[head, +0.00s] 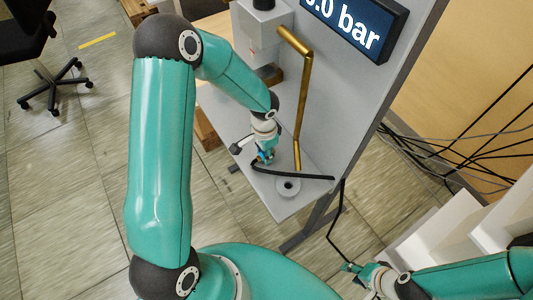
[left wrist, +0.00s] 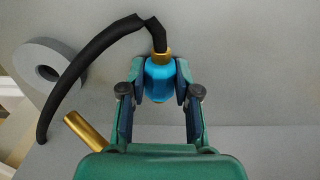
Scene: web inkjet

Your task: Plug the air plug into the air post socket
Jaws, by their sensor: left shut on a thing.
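My left gripper (head: 264,158) is low over the grey shelf of the panel stand. In the left wrist view its two fingers (left wrist: 160,92) are shut on the blue air plug (left wrist: 159,82). The plug has a brass collar, and a black hose (left wrist: 95,70) leaves it and bends left. A brass tube (left wrist: 85,131) shows left of the gripper, apart from the plug. In the head view a bent brass pipe (head: 302,100) runs down the panel to near the shelf.
A grey ring (head: 288,187) lies on the shelf (head: 272,200), with the hose passing close by and over the edge. A display (head: 350,25) reading "0 bar", partly cut off, hangs on the upright panel (head: 345,110). Dark cables (head: 430,145) run behind the panel.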

